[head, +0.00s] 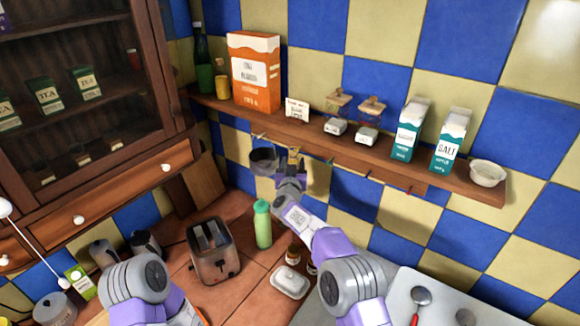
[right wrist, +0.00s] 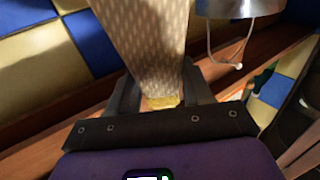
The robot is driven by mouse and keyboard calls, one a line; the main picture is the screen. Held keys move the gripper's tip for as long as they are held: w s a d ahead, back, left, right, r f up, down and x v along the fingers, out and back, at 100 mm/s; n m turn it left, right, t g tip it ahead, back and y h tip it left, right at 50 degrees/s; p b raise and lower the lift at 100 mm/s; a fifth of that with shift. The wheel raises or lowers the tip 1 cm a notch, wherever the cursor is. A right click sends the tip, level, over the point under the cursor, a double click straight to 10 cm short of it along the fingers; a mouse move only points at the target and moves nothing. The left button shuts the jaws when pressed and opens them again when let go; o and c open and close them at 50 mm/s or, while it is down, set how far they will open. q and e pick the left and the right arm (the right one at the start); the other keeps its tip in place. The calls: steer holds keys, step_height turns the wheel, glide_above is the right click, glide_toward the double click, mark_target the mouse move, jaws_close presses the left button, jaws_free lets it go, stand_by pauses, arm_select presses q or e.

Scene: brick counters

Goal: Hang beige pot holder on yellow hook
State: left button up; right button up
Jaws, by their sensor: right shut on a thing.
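The beige patterned pot holder (right wrist: 148,40) fills the upper middle of the right wrist view. My right gripper (right wrist: 158,95) is shut on its narrow end, with a small yellow patch (right wrist: 162,102) between the fingers; I cannot tell if this is the hook or part of the holder. In the head view my right gripper (head: 290,165) is just under the wall shelf, and the pot holder is hard to make out there. A small yellowish hook (head: 295,152) shows at the shelf edge right by the fingertips. My left gripper is out of view.
A dark metal pot (head: 263,160) hangs just left of my right gripper. The wooden shelf (head: 310,138) carries boxes and a bowl (head: 487,173). More coloured hooks line its underside to the right. A toaster (head: 213,250) and green bottle (head: 262,224) stand below.

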steer(key=shift+w+d+p, duration=0.3)
steer(key=shift+w+d, duration=0.2)
steer(key=shift+w, duration=0.2)
steer(key=shift+w+d+f+p, duration=0.3)
steer(key=shift+w+f+p, duration=0.1)
steer(key=shift+w+f, duration=0.1)
steer(key=o, duration=1.4)
steer(key=shift+s+f, duration=0.1)
steer(key=shift+s, duration=0.05)
steer(key=shift+s+a+b, duration=0.15)
steer(key=shift+s+b, duration=0.6)
steer(key=shift+s, duration=1.1)
steer(key=shift+s+a+b, duration=0.1)
steer(key=shift+s+b, duration=0.65)
steer(key=shift+s, duration=1.05)
